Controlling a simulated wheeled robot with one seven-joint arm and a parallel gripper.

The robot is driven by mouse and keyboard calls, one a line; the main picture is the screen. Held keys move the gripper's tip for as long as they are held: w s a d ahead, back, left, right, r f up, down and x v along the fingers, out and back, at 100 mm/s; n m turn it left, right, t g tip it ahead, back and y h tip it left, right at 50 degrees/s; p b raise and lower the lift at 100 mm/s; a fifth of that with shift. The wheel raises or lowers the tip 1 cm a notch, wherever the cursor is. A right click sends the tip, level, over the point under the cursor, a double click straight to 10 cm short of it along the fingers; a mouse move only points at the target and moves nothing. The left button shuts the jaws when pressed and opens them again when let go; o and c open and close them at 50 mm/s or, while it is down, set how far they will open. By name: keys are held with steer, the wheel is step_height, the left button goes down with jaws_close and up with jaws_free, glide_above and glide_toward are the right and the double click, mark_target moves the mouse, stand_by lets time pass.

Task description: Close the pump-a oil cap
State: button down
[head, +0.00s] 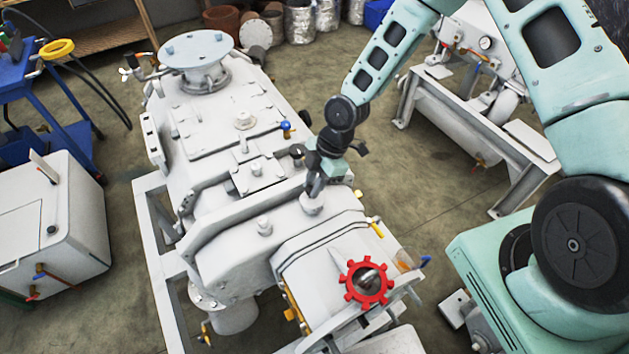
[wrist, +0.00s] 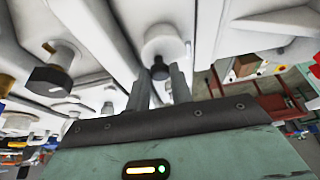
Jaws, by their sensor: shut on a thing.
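The pump-a oil cap (head: 311,206) appears as a pale round piece on top of the white pump (head: 215,245), directly below my gripper (head: 315,185). The wrist view shows the pale round cap (wrist: 163,42) with a small dark knob beneath it. My gripper's two grey fingers (wrist: 161,86) stand on either side of the knob, shut on it. The fingers hide part of the cap's contact with the pump, so I cannot tell how far it is seated.
A red handwheel (head: 367,283) sits at the pump's near end. A white machine on a frame (head: 470,115) stands right. Floor shows between them.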

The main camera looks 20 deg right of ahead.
steer(key=c, duration=1.2)
jaws_free()
steer(key=shift+c, duration=0.2)
steer(key=b+v, duration=0.2)
steer(key=v, duration=1.5)
steer(key=shift+r, duration=0.2)
